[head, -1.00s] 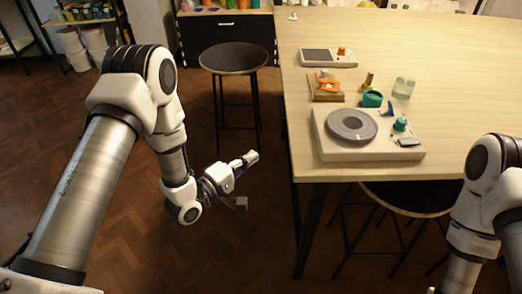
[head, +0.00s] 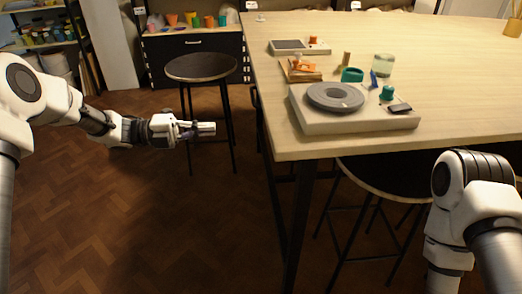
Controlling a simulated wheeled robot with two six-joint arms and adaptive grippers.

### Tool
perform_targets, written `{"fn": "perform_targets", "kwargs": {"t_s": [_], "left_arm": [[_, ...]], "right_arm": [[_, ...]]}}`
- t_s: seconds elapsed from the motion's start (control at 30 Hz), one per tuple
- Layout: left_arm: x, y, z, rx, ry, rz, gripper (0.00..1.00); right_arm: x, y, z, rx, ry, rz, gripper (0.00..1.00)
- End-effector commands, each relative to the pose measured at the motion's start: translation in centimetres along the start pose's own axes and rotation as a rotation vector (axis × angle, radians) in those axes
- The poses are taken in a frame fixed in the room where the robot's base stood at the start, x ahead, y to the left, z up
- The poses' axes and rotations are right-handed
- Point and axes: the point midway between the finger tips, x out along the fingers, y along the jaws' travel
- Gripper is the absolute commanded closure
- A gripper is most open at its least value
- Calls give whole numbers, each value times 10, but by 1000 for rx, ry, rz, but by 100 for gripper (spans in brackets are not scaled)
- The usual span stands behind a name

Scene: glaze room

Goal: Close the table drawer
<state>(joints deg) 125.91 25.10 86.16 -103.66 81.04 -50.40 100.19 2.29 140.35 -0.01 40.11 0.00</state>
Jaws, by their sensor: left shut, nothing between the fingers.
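The wooden work table (head: 440,70) fills the right half of the head view. A small dark part (head: 254,98) shows just under its left edge; I cannot tell whether it is a drawer front. A black drawer front with a light handle (head: 193,42) is in the cabinet at the back and looks flush. My left gripper (head: 207,128) is shut and empty, over the floor to the left of the table and apart from it, pointing right. My right gripper is out of view; only part of that arm shows at lower right.
A round dark stool (head: 201,67) stands between my left gripper and the back cabinet. Another stool (head: 385,178) is partly under the table's front edge. A potter's wheel (head: 350,118) and several small tools sit on the table. The floor at left is clear.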

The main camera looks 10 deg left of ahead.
Motion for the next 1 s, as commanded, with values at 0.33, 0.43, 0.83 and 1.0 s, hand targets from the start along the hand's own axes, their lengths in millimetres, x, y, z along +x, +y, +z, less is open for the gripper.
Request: {"fn": "perform_targets", "kwargs": {"t_s": [0.33,0.43,0.83,1.0], "left_arm": [[23,-2,1,17,-5,-14,100],[45,-2,1,17,-5,-14,100],[125,-3,2,16,-6,-16,100],[136,-4,2,14,-7,-17,100]], "right_arm": [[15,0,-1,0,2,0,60],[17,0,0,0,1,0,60],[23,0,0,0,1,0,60],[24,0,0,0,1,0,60]]}}
